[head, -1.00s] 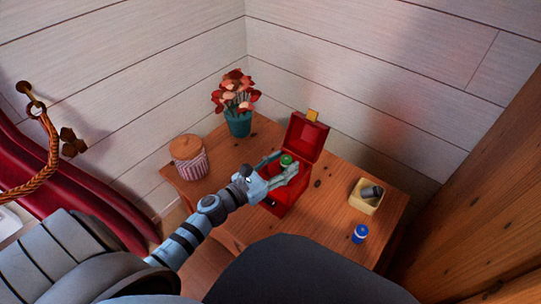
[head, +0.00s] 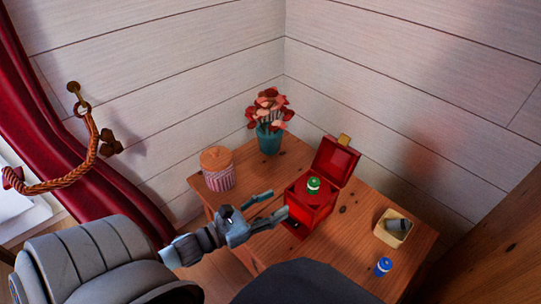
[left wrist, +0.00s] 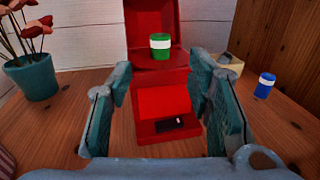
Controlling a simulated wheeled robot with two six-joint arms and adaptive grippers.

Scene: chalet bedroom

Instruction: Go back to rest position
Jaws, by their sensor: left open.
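A red box (head: 310,208) with its lid (head: 337,160) raised stands on the wooden table. It also shows in the left wrist view (left wrist: 161,100). A green jar with a white band (head: 313,185) is upright at the top of the box, in front of the lid; it also shows in the left wrist view (left wrist: 160,46). How deep it sits is unclear. A low front part of the box holds a small dark item (left wrist: 172,125). My left gripper (head: 277,204) is open and empty in front of the box, apart from the jar. My right gripper is not in view.
On the wooden table (head: 345,240) stand a striped pot with a lid (head: 218,170), a teal flowerpot (head: 269,139), a cream tray (head: 383,231) holding a grey can, and a blue jar (head: 383,267). White plank walls close the corner behind. A red curtain hangs left.

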